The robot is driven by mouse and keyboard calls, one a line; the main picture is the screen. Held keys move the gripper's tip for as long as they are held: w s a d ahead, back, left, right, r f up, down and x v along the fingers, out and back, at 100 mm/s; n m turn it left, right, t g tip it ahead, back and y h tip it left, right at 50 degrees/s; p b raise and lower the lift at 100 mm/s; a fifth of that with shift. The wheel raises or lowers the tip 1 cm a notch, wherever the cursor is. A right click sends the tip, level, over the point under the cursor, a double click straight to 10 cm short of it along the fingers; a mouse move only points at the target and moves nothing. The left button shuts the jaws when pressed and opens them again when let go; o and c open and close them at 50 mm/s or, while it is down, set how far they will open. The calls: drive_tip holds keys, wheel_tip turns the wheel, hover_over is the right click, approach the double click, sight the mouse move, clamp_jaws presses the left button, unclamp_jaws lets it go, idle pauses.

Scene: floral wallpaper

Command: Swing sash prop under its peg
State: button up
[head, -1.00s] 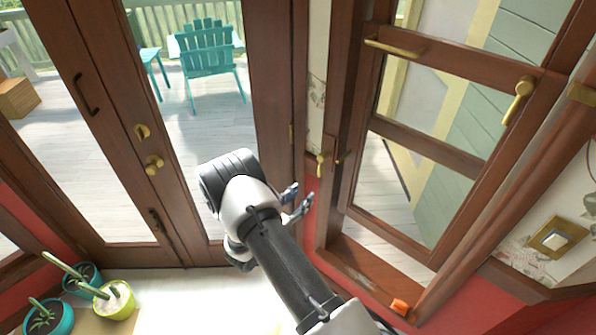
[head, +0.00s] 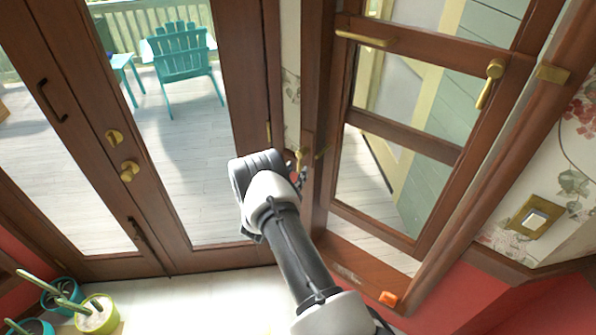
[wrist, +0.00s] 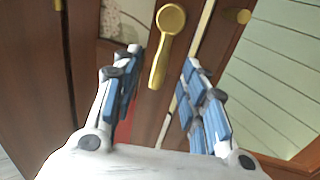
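The likely sash prop is a brass lever with a round head, hanging down a dark wooden upright in the wrist view (wrist: 171,20). In the head view its brass (head: 299,155) shows just above my gripper, at the left side of the window frame. A smaller brass piece, perhaps the peg, sticks out right of it (head: 322,153); a brass knob shows at the upper right of the wrist view (wrist: 236,16). My gripper (wrist: 160,85) is open, its blue-padded fingers on either side of the lever's tail. Contact cannot be told. In the head view my arm partly hides the fingers.
The window sash (head: 405,135) stands right of my gripper, with a brass bar handle (head: 365,39) and a brass latch (head: 490,83). A glazed double door (head: 150,262) is at left. Potted plants (head: 97,312) stand lower left.

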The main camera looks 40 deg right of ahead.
drive_tip(key=shift+x, duration=1.5)
drive_tip(key=shift+c, duration=0.2)
clamp_jaws()
